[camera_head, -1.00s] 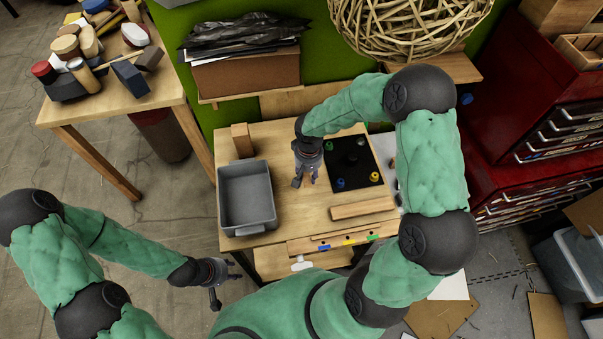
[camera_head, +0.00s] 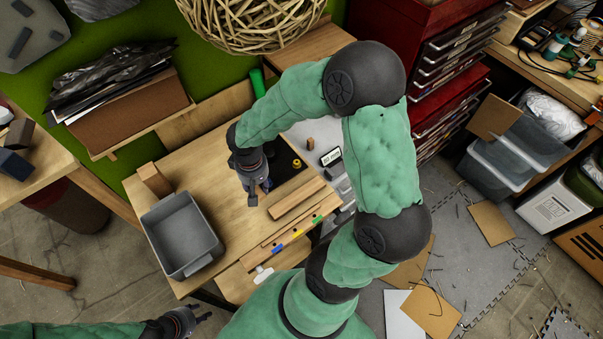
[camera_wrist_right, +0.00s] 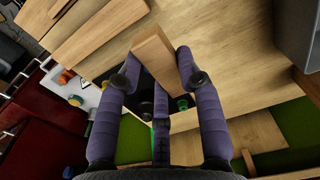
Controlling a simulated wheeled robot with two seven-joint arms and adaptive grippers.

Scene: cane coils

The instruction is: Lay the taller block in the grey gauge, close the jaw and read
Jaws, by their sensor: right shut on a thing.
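My right gripper (camera_head: 252,190) points down over the table beside the black mat. In the right wrist view it is shut on a plain wooden block (camera_wrist_right: 155,55), held between its fingers. The head view mostly hides this block. Another wooden block (camera_head: 154,180) stands at the table's back left; I cannot tell which is taller. The grey gauge (camera_head: 341,184) lies at the table's right, partly behind my right arm, with its display (camera_head: 330,157) showing digits in mm. Its jaw is not clear. My left gripper (camera_head: 195,318) is empty at the bottom edge, fingers apart, off the table.
A grey bin (camera_head: 183,235) stands at the table's left. A long wooden bar (camera_head: 297,200) lies before the black mat (camera_head: 287,165), which bears a yellow knob (camera_head: 297,163). A small brown piece (camera_head: 310,143) lies by the gauge. Bare wood lies between bin and mat.

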